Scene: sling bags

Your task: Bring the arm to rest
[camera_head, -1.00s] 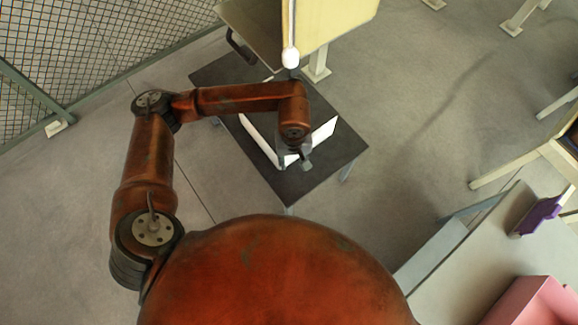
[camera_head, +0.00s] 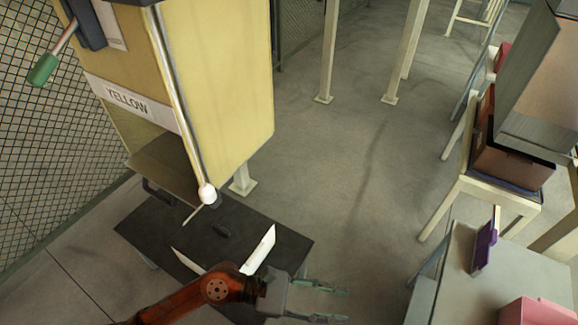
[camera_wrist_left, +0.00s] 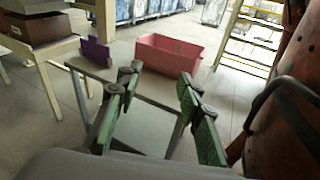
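My left arm (camera_head: 190,298), orange-red, comes in from the bottom left of the head view. Its left gripper (camera_head: 345,304) points right, just past the right side of the low dark table (camera_head: 150,228). The two fingers are apart with nothing between them. In the left wrist view the green-padded fingers of the left gripper (camera_wrist_left: 161,78) are spread, with grey floor and a pink bin (camera_wrist_left: 168,53) beyond. My right gripper is in neither view.
A white-sided item (camera_head: 262,250) and a small dark object (camera_head: 222,230) are on the dark table. A yellow machine labelled YELLOW (camera_head: 225,80) stands behind. A grey table (camera_head: 465,280) at right bears a purple holder (camera_head: 484,247) and a pink bin (camera_head: 530,310). Open floor (camera_head: 345,190) lies between.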

